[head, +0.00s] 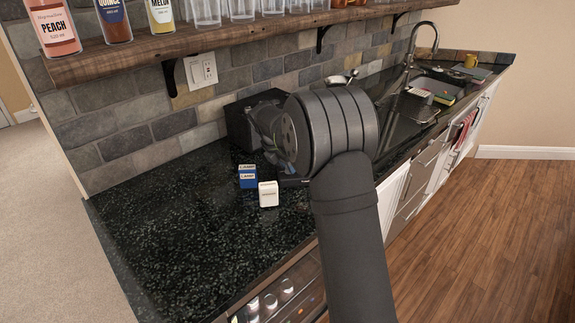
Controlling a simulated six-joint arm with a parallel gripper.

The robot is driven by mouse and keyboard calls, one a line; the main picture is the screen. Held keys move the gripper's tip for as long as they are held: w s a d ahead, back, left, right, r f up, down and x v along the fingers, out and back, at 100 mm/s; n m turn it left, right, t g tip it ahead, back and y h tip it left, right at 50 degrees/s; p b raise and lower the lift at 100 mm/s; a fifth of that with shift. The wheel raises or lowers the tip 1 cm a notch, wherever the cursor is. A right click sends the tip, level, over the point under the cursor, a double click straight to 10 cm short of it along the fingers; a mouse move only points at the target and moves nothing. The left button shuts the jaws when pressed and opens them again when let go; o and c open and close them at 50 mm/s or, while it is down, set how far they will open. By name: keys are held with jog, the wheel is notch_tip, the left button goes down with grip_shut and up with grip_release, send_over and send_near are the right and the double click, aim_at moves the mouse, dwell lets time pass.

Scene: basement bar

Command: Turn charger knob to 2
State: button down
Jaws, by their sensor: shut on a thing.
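The charger looks to be the black box (240,128) on the dark speckled counter against the tiled wall. My arm's thick wrist covers its right side and most of its front. My gripper (264,128) shows only in part, between the wrist and the box, close against the box's front. It is shut at the place where the knob would be. The knob, its markings and my fingertips are hidden, so I cannot tell the knob's setting.
A blue box (247,176) and a white box (268,194) stand close in front of the charger. A wooden shelf (210,34) with bottles and glasses hangs above. A sink (440,84) is at the back right. The counter's left part is clear.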

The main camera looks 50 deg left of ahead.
jog(key=m+h, duration=0.1)
jog(key=m, duration=0.3)
jog(key=shift+a+m+h, duration=0.15)
jog(key=shift+m+h, duration=0.15)
jog(key=shift+h, duration=0.1)
jog(key=m, duration=0.2)
jog(key=m+g+h, duration=0.1)
jog(key=m, duration=0.2)
jog(key=shift+w+a+g+h, duration=0.1)
jog(key=shift+w+g+h, duration=0.05)
jog(key=shift+g+h, duration=0.15)
jog(key=m+g, duration=0.1)
jog(key=m, duration=0.2)
jog(key=m+g+h, duration=0.1)
jog(key=m, duration=0.2)
jog(key=shift+w, duration=0.1)
jog(key=shift+w+m+g, duration=0.15)
jog(key=shift+m+g, duration=0.75)
jog(key=shift+m, duration=1.6)
jog(key=c, duration=1.3)
grip_release()
jog(key=shift+o, duration=0.2)
